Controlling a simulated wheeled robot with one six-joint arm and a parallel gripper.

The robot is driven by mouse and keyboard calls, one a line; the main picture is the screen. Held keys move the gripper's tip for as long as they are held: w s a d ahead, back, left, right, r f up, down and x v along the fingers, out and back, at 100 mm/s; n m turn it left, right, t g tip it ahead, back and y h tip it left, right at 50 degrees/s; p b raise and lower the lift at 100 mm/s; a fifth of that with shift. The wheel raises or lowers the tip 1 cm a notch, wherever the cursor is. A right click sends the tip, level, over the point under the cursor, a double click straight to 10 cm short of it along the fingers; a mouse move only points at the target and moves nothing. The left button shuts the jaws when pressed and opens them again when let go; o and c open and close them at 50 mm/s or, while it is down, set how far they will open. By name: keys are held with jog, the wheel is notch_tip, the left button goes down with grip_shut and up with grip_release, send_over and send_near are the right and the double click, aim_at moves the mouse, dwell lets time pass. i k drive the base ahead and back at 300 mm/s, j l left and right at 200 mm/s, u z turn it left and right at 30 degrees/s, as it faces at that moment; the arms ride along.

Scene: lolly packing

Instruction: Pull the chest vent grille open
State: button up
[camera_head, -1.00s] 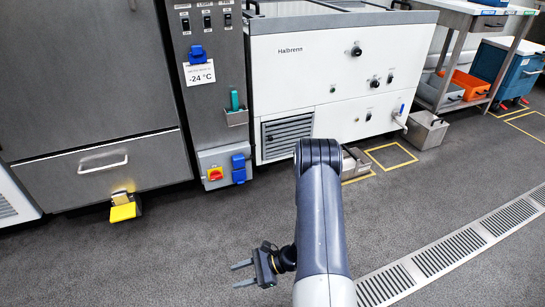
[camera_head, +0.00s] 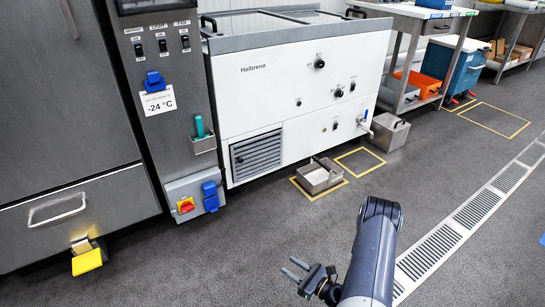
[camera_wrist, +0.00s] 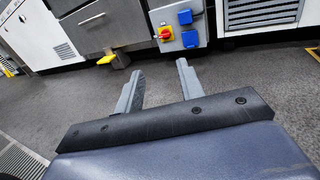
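The chest (camera_head: 300,85) is a white cabinet marked Halbrenn. Its vent grille (camera_head: 257,152), a grey louvred panel, sits low on the left of the front face and looks closed. In the wrist view the grille (camera_wrist: 262,10) shows at the top right, partly cut off. My gripper (camera_head: 291,270) is low over the floor, in front of the chest and well apart from the grille. Its two grey fingers are spread with nothing between them. In the wrist view the fingers (camera_wrist: 158,82) point toward the control column and the floor.
A metal bin (camera_head: 319,177) stands on the floor in a yellow outline, right of the grille. A lidded metal box (camera_head: 390,132) stands farther right. A yellow pedal (camera_head: 88,261) sticks out below the left drawer. A floor drain (camera_head: 440,245) runs at right.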

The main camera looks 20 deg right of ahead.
aim_at(241, 160)
jog(key=i+j+z, duration=0.35)
jog(key=i, duration=0.3)
jog(key=i+j+z, duration=0.3)
jog(key=i+j, duration=0.3)
jog(key=j, duration=0.15)
jog(key=i+j, duration=0.35)
jog(key=j, duration=0.05)
